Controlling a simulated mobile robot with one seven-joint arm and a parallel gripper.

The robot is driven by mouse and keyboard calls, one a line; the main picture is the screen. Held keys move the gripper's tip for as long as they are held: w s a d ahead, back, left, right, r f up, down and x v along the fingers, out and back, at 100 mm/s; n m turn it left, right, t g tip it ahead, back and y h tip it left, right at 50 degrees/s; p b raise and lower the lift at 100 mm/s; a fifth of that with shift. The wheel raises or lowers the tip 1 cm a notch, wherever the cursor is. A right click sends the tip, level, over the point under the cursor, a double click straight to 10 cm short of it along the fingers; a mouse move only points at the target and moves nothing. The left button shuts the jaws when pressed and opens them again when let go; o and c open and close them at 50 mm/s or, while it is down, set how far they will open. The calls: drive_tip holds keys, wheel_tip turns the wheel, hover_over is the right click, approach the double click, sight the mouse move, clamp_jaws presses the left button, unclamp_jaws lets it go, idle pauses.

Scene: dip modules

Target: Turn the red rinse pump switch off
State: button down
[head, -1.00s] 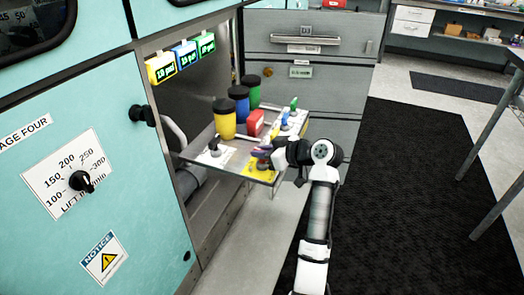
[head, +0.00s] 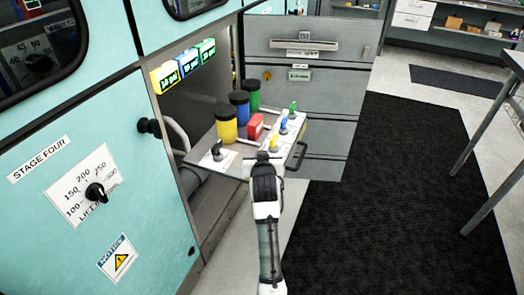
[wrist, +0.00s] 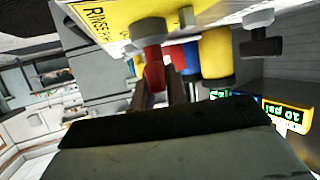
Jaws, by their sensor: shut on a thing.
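The red rinse pump switch (wrist: 154,68) shows in the wrist view, a red lever on a grey round base. It stands on a yellow plate (wrist: 100,15) lettered "RINSE", seen upside down. My gripper's two brown fingers (wrist: 157,86) lie on either side of the red lever and are shut on it. In the head view my gripper (head: 264,158) is at the front edge of the pulled-out panel (head: 236,150) and hides the red switch. Whether the lever stands at on or off cannot be told.
Several small switches, with yellow, blue and green tips, are behind my gripper. A black switch (head: 217,152) is left. Dark mat floor (head: 390,200) is clear.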

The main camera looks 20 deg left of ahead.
drive_tip(key=m+h, duration=0.2)
drive_tip(key=shift+a+t+h+p, duration=0.15)
drive_tip(key=shift+t+h+p, duration=0.15)
drive_tip(key=shift+t+p, duration=0.1)
drive_tip(key=shift+m+h, duration=1.3)
drive_tip(key=shift+h, duration=0.3)
drive_tip(key=c, duration=1.4)
unclamp_jaws()
drive_tip(key=b+v, duration=0.1)
drive_tip(key=v, duration=1.2)
drive_tip(key=shift+s, duration=0.4)
